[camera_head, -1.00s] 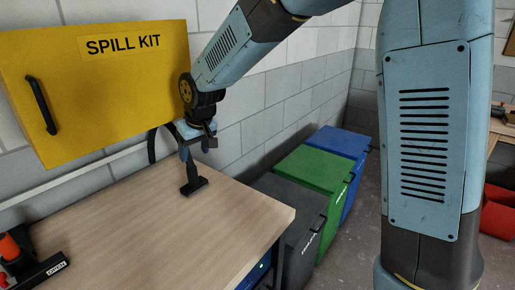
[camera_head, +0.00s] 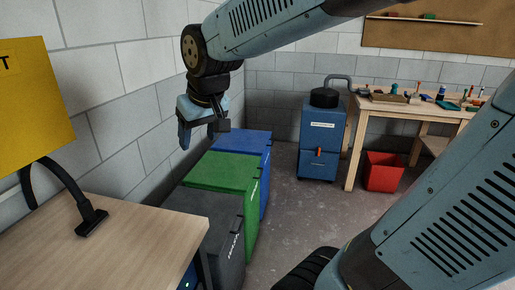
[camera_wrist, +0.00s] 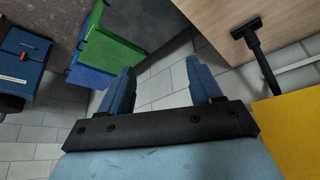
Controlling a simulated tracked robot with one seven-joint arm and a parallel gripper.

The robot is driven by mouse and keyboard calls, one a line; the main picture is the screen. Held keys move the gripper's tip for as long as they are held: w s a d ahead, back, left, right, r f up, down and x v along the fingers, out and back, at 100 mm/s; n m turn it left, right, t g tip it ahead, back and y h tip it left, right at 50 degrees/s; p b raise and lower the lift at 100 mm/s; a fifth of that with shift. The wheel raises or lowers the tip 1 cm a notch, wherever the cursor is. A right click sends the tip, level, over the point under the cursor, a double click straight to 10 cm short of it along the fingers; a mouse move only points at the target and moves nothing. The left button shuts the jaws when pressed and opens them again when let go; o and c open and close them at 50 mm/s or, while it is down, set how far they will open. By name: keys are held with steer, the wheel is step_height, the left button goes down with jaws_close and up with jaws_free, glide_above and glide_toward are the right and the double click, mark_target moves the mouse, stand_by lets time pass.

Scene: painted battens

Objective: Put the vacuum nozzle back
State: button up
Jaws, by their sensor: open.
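The black vacuum nozzle (camera_head: 91,223) rests on the wooden table top near its far side. Its dark tube slants up to the left and curves below the yellow cabinet. It also shows at the top right of the wrist view (camera_wrist: 247,29). My gripper (camera_head: 203,136) hangs in the air to the right of the nozzle, apart from it, in front of the wall and beyond the table. In the wrist view my gripper (camera_wrist: 161,82) has its two blue fingers spread with nothing between them.
The yellow cabinet (camera_head: 20,110) hangs over the table (camera_head: 120,255). Grey, green (camera_head: 222,174) and blue bins line the wall. A blue unit (camera_head: 320,138) with a black top and grey pipe stands at the back beside a workbench (camera_head: 355,150) and red bin (camera_head: 384,172). Floor between is clear.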

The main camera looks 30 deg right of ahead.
steer(key=s+d+m+h, duration=0.1)
steer(key=s+d+m, duration=0.1)
steer(key=s+d, duration=0.7)
steer(key=shift+s+f+m+t, duration=0.3)
steer(key=shift+s+m, duration=0.1)
steer(key=shift+s, duration=0.75)
